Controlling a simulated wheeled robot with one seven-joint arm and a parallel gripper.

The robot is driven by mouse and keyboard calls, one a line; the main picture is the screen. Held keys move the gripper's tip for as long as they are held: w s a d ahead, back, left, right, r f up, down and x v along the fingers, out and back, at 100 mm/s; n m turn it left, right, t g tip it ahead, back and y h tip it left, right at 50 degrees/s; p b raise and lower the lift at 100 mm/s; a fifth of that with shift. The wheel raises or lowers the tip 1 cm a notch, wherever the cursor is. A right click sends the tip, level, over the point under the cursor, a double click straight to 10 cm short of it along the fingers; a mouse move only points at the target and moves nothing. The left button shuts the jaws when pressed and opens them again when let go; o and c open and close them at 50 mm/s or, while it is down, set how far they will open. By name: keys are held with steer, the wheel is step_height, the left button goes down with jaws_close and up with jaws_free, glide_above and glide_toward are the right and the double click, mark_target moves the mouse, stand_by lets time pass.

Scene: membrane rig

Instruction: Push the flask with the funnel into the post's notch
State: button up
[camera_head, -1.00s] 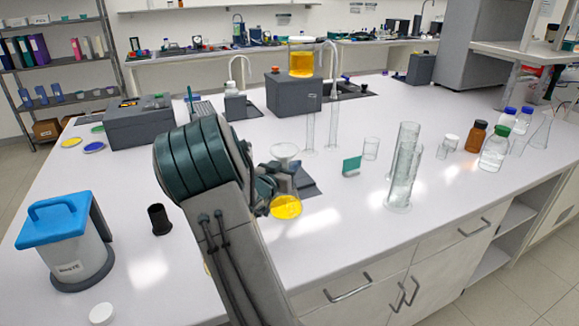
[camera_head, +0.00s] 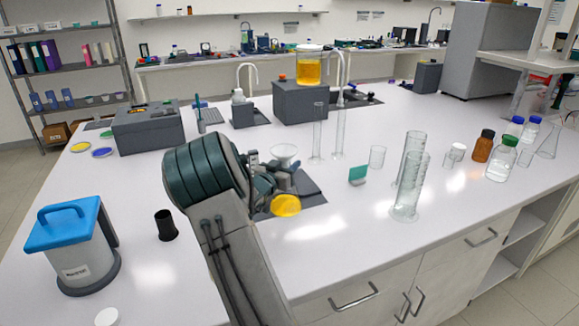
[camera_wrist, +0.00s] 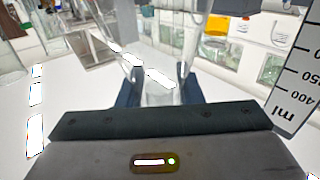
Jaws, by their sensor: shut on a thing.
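The flask (camera_head: 286,206) holds yellow liquid and stands low over a dark grey base plate (camera_head: 311,188) on the bench. A clear funnel (camera_head: 285,153) sits upright in its mouth. My gripper (camera_head: 284,181) is shut on the flask's neck, below the funnel; my wrist hides its left side. In the wrist view, clear glass (camera_wrist: 160,92) stands between my two dark blue fingertips (camera_wrist: 158,88). A small grey upright piece (camera_head: 253,158) shows just left of the funnel. I cannot tell whether it is the post, and no notch is visible.
Tall glass cylinders (camera_head: 409,185) and a teal block (camera_head: 358,175) stand to the right. A grey block (camera_head: 300,102) with a yellow beaker (camera_head: 310,68) stands behind. A black cup (camera_head: 166,226) and blue-lidded waste bin (camera_head: 77,245) are at left. The bench front right of the flask is clear.

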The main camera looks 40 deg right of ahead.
steer(key=shift+w+f, duration=0.15)
steer(key=shift+f, duration=0.05)
steer(key=shift+w, duration=0.3)
steer(key=shift+f, duration=0.1)
steer(key=o, duration=1.3)
steer(key=shift+w, duration=0.15)
steer(key=shift+c, duration=0.2)
